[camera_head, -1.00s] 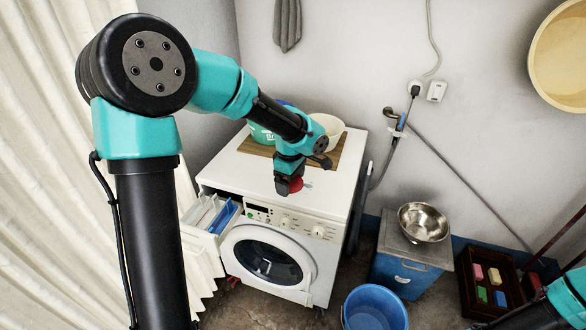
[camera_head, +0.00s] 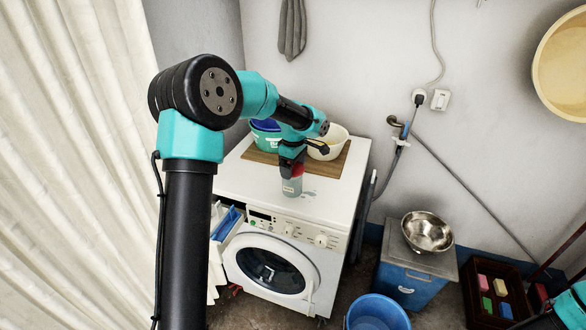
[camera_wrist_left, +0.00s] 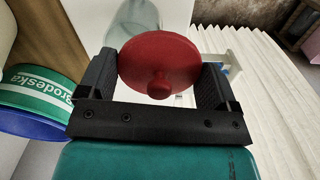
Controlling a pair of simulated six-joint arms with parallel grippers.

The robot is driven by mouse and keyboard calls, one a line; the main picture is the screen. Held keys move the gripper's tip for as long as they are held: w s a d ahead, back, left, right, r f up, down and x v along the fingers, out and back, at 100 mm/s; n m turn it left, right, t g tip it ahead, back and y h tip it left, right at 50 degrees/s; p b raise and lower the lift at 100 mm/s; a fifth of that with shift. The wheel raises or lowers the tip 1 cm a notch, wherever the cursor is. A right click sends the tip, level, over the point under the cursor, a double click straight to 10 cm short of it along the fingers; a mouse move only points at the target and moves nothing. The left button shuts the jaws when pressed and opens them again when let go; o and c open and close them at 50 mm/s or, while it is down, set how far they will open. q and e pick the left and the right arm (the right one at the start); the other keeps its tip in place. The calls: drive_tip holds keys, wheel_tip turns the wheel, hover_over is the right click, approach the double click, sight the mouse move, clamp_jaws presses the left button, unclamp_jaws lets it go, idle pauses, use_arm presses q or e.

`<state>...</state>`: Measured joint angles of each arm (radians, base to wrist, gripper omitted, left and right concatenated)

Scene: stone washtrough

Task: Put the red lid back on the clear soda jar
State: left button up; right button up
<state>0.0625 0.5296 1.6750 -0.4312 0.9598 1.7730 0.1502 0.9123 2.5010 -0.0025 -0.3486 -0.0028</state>
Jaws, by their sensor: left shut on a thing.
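In the head view my left gripper (camera_head: 292,172) is above the front part of the washing machine's white top. It is shut on the red lid, whose round face and small knob show between the two fingers in the left wrist view (camera_wrist_left: 160,62). The clear soda jar (camera_head: 291,188) stands upright on the machine top, directly under the gripper in the head view. Part of its glass shows past the lid in the wrist view (camera_wrist_left: 138,17). I cannot tell whether the lid touches the jar's rim. My right gripper is out of view.
Behind the jar, a brown board (camera_head: 330,165) holds a green tub with blue on top (camera_head: 266,138) and a cream bowl (camera_head: 331,146). The machine's detergent drawer (camera_head: 226,225) is open. A steel bowl (camera_head: 427,232) and blue bucket (camera_head: 376,313) are to the right.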

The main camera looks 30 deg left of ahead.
use_arm(q)
drive_tip(key=shift+w+a+f, duration=0.1)
drive_tip(key=shift+w+a, duration=0.45)
drive_tip(key=shift+w, duration=0.3)
drive_tip(key=shift+w+a+f, duration=0.1)
drive_tip(key=shift+w+a, duration=0.4)
drive_tip(key=shift+w, duration=0.3)
drive_tip(key=shift+f, duration=1.75)
drive_tip(key=shift+s+f, duration=0.1)
drive_tip(key=shift+f, duration=0.55)
drive_tip(key=o, duration=0.7)
drive_tip(key=shift+d+f, duration=0.1)
drive_tip(key=shift+f, duration=0.1)
drive_tip(key=shift+r, duration=0.15)
wheel_tip(320, 180, up, 13)
drive_tip(key=shift+r, duration=0.2)
